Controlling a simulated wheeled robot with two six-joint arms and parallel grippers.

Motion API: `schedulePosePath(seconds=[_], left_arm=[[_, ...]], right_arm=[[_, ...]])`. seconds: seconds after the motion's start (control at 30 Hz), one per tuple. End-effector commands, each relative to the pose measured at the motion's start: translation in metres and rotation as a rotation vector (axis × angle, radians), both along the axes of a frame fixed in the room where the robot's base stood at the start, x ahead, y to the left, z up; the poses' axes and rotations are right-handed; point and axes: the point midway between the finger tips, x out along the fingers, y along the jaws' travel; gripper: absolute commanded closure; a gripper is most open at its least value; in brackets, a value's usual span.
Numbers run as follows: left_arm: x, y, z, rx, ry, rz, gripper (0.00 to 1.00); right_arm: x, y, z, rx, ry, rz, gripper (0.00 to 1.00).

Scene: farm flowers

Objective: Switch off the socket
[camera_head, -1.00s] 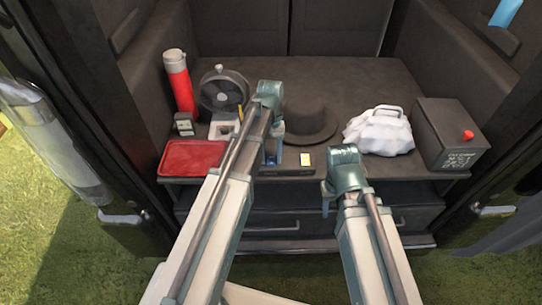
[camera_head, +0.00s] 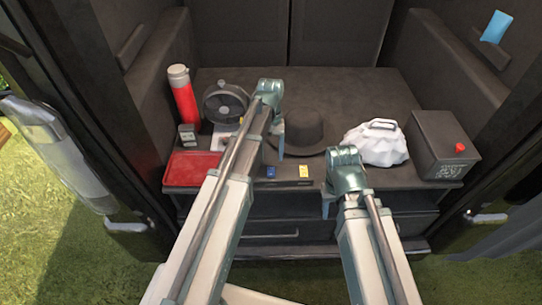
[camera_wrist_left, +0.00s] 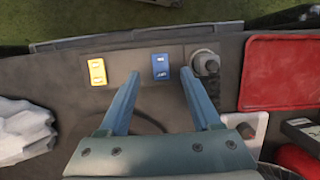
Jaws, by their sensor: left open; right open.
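The socket strip (camera_head: 287,173) is a dark bar along the shelf's front edge. It has a blue switch (camera_head: 271,172) and a yellow switch (camera_head: 304,171). In the left wrist view, the blue switch (camera_wrist_left: 160,66) lies between my left fingertips in the picture, and the yellow switch (camera_wrist_left: 97,72) is to its left. A dark round plug (camera_wrist_left: 205,62) sits right of the blue switch. My left gripper (camera_wrist_left: 160,76) is open and empty; I cannot tell if it touches the strip. My right gripper (camera_head: 328,203) is open, in front of the shelf, partly hidden by its arm.
A red tray (camera_head: 192,169), a red flask (camera_head: 184,100), and a fan (camera_head: 226,101) stand on the left. A black hat (camera_head: 305,130) is behind the strip. A white bag (camera_head: 376,144) and a dark box (camera_head: 440,145) are on the right. Drawers lie below.

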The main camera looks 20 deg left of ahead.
Motion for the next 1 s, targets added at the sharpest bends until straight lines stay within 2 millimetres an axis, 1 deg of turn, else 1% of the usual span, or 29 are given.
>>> schedulePosePath(seconds=[0.03, 0.3, 0.43, 0.6, 1.0], left_arm=[[0.003, 0.001, 0.017, 0.0, 0.0, 0.0, 0.35], [0.014, 0.004, 0.058, 0.0, 0.0, 0.0, 0.35], [0.018, 0.005, 0.073, 0.0, 0.0, 0.0, 0.35], [0.02, 0.006, 0.079, 0.0, 0.001, 0.0, 0.35], [0.02, 0.006, 0.078, 0.0, 0.0, 0.0, 0.35]], right_arm=[[0.0, 0.0, 0.017, 0.0, 0.0, 0.0, 0.5], [0.0, 0.0, 0.058, 0.0, 0.0, 0.0, 0.5], [0.0, 0.0, 0.073, 0.0, 0.0, 0.0, 0.5], [0.0, 0.0, 0.079, 0.0, 0.0, 0.0, 0.5], [0.0, 0.0, 0.078, 0.0, 0.0, 0.0, 0.5]])
